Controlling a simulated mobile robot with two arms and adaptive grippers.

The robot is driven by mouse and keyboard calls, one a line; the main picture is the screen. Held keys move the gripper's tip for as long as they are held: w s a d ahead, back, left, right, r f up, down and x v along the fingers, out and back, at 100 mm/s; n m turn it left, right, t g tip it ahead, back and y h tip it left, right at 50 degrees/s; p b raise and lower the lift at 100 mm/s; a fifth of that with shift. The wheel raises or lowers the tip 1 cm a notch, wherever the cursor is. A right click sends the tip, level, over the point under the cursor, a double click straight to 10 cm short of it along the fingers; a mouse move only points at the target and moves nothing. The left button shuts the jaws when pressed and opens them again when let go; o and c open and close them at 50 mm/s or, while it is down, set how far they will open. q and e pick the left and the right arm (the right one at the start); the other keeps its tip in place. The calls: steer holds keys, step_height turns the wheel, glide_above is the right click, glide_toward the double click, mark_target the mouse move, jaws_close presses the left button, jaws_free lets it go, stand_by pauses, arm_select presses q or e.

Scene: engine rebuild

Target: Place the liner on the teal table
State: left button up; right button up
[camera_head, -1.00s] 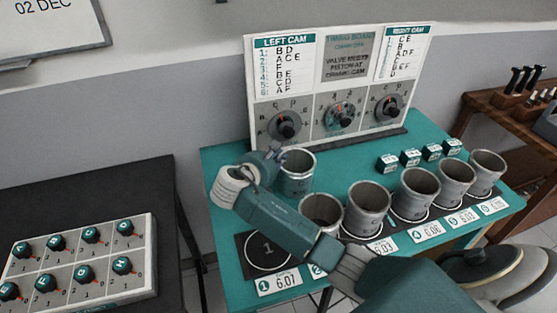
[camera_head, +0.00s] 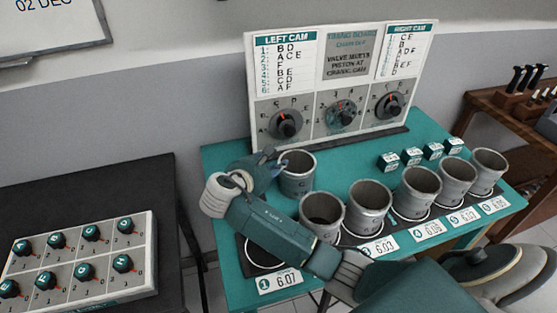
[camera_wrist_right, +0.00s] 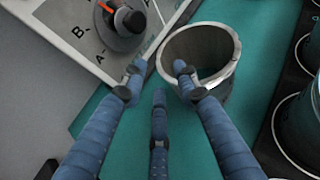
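A grey metal liner (camera_head: 297,179) stands upright on the teal table (camera_head: 228,160), below the timing board. My right gripper (camera_head: 270,163) is at the liner's left side. In the right wrist view the same liner (camera_wrist_right: 232,62) shows its open top, and my right gripper (camera_wrist_right: 160,76) has its fingers spread with nothing between them. The right-hand finger overlaps the liner's rim; I cannot tell whether it touches. Several other liners stand in a row nearer the front, the closest one (camera_head: 322,210) partly behind my arm. My left gripper is not in view.
The timing board (camera_head: 337,85) with dials stands at the table's back. A dark mat (camera_head: 245,245) with a number card (camera_head: 280,281) is at the front left. A black table (camera_head: 95,190) holds a knob panel (camera_head: 75,262).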

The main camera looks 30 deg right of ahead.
steer(key=v, duration=0.8)
